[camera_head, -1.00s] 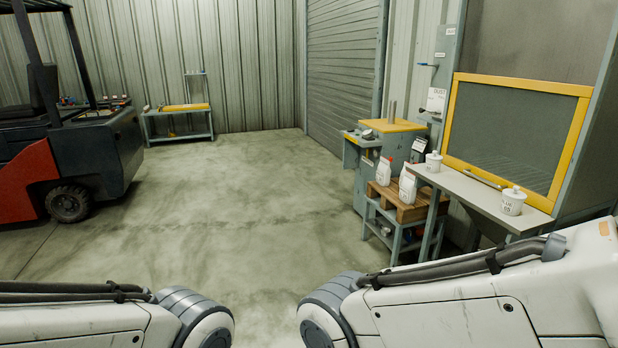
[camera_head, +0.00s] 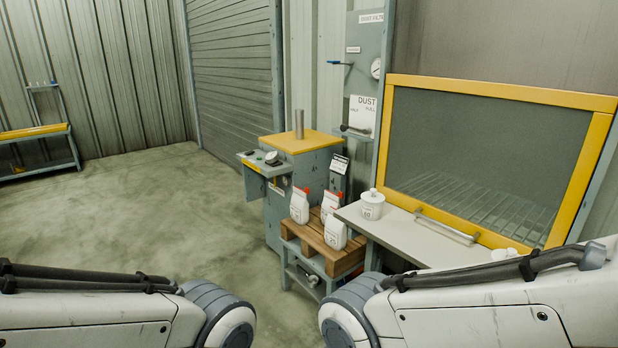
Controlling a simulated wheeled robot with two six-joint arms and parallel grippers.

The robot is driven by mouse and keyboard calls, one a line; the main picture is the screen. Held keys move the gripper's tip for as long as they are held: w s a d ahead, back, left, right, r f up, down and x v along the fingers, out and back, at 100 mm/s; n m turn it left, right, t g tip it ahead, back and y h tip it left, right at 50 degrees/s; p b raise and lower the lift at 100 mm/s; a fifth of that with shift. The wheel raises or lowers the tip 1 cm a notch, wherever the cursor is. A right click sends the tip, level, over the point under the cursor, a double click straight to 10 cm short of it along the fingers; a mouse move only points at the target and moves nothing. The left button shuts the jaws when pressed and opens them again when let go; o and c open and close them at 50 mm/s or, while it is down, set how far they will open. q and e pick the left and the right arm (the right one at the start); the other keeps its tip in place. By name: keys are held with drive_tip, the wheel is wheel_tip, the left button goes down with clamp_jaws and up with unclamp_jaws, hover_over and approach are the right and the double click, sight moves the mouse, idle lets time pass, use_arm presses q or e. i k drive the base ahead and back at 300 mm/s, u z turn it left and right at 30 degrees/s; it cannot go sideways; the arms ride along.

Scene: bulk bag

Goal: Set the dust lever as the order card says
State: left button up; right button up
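A grey dust filter panel (camera_head: 367,57) stands on the wall right of the middle. A lever with a blue tip (camera_head: 334,62) sticks out to the left from it, roughly level, below a small label. A round gauge (camera_head: 376,68) is at its right edge. A white plate (camera_head: 362,112) marked "DUST", with "HALF" and "FULL" below, hangs lower, with a dark handle (camera_head: 354,130) at its bottom edge. I cannot single out the order card for sure; a small printed card (camera_head: 339,163) is on the grey post. Both my arms show at the bottom, but neither gripper is in view.
A yellow-framed screen (camera_head: 490,160) and a grey shelf (camera_head: 410,236) with white tubs (camera_head: 372,205) stand at the right. White bags (camera_head: 300,206) sit on a wooden pallet (camera_head: 322,250) beside a yellow-topped cabinet (camera_head: 300,142). The floor (camera_head: 130,215) at the left is clear.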

sight(342, 127)
drive_tip(key=z, duration=0.2)
drive_tip(key=i, duration=1.95)
drive_tip(key=u, duration=2.05)
drive_tip(key=k, duration=1.6)
drive_tip(key=z, duration=0.8)
drive_tip(key=i, duration=1.2)
drive_tip(key=z, duration=0.05)
